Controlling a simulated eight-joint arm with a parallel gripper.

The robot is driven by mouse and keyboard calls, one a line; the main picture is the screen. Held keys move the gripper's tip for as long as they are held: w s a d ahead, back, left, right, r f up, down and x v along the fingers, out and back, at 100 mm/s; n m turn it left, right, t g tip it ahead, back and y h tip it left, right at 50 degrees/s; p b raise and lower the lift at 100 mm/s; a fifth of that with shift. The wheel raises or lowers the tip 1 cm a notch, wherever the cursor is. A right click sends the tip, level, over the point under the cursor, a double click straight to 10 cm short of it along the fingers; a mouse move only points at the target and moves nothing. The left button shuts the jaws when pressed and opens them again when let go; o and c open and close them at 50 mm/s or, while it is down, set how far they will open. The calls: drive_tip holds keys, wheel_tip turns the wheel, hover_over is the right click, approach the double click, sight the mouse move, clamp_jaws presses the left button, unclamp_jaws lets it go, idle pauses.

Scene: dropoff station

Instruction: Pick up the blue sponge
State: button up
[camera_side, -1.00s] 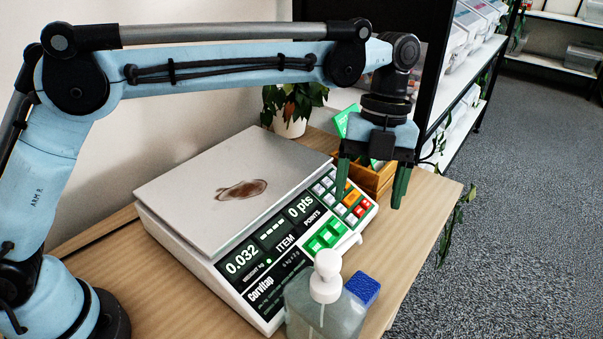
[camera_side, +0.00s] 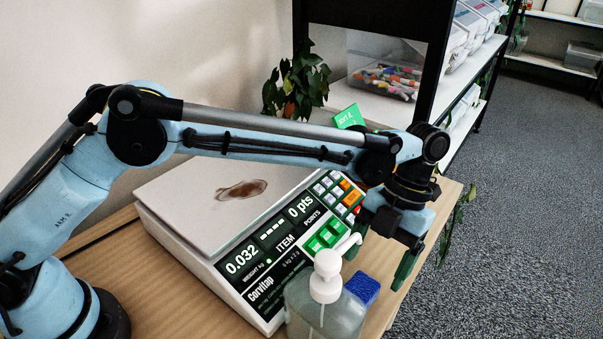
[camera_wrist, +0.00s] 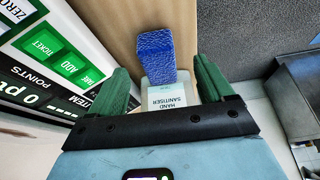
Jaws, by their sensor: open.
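The blue sponge (camera_side: 363,287) is a small block at the table's front right, just behind and right of the sanitiser bottle in the side view. In the wrist view the sponge (camera_wrist: 154,55) lies at top centre, beyond and between the two green fingers. My gripper (camera_side: 380,258) is open and empty, above and to the right of the sponge in the side view. In the wrist view my gripper (camera_wrist: 166,84) has its fingers spread wide. The sponge's lower part is hidden behind the bottle in the side view.
A hand sanitiser bottle (camera_side: 326,308) with a white pump stands close to the sponge. A white scale (camera_side: 225,255) with a keypad is on the left. The wooden table's (camera_side: 444,196) right edge is near my gripper. A potted plant (camera_side: 300,80) stands behind.

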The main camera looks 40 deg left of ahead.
sight(364, 284)
drive_tip(key=shift+x, duration=2.9)
drive_tip(key=shift+s+a, duration=0.1)
drive_tip(key=shift+a, duration=0.05)
drive_tip(key=shift+r, duration=0.1)
drive_tip(key=shift+c, duration=0.3)
drive_tip(key=c, duration=1)
